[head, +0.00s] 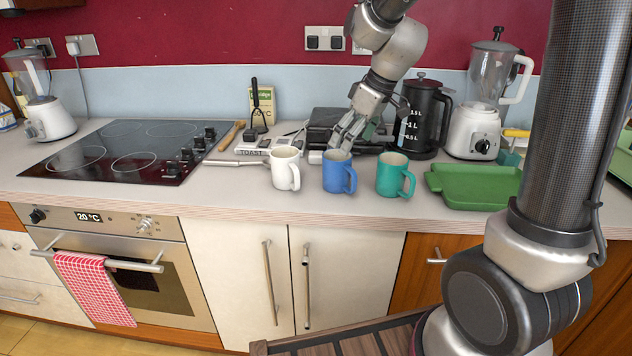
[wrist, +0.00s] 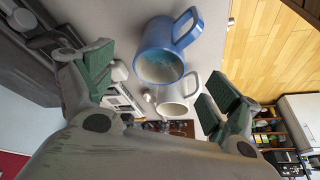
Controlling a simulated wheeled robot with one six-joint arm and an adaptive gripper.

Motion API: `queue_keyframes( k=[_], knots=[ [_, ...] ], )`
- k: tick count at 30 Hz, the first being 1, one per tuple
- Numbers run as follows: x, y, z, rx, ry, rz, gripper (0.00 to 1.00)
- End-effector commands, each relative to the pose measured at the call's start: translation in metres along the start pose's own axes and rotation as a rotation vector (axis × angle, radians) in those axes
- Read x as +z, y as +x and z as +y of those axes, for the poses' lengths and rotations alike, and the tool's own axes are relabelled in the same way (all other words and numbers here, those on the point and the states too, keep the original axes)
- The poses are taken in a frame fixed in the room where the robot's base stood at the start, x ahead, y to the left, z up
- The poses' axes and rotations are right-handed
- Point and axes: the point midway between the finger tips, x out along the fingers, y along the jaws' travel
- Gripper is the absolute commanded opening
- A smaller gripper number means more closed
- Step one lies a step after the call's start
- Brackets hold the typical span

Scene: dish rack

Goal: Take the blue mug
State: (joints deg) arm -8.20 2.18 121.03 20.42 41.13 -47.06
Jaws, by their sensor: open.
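The blue mug (head: 338,175) stands upright on the counter, between a white mug (head: 285,170) and a teal mug (head: 393,177). Its handle points right in the head view. My gripper (head: 345,137) is open and empty, just above and behind the blue mug. In the wrist view the blue mug (wrist: 160,50) lies ahead, its open rim facing the camera, between and beyond the spread green-padded fingers (wrist: 157,80). The white mug (wrist: 174,98) shows beside it there. I see no contact between fingers and mug.
A green tray (head: 474,187) lies to the right, with a black kettle (head: 423,115) and a blender (head: 484,125) behind. A black hob (head: 125,152) is at the left. The counter's front edge (head: 330,217) runs before the mugs, with a narrow clear strip.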

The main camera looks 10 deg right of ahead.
Motion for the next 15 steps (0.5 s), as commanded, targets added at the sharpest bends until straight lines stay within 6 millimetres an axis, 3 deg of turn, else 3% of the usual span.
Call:
queue_keyframes(
  k=[7, 15],
  knots=[
    [-0.002, 0.007, 0.002, 0.009, -0.110, 0.013, 0.90],
    [-0.001, 0.041, -0.001, 0.007, -0.111, 0.010, 0.90]
  ],
)
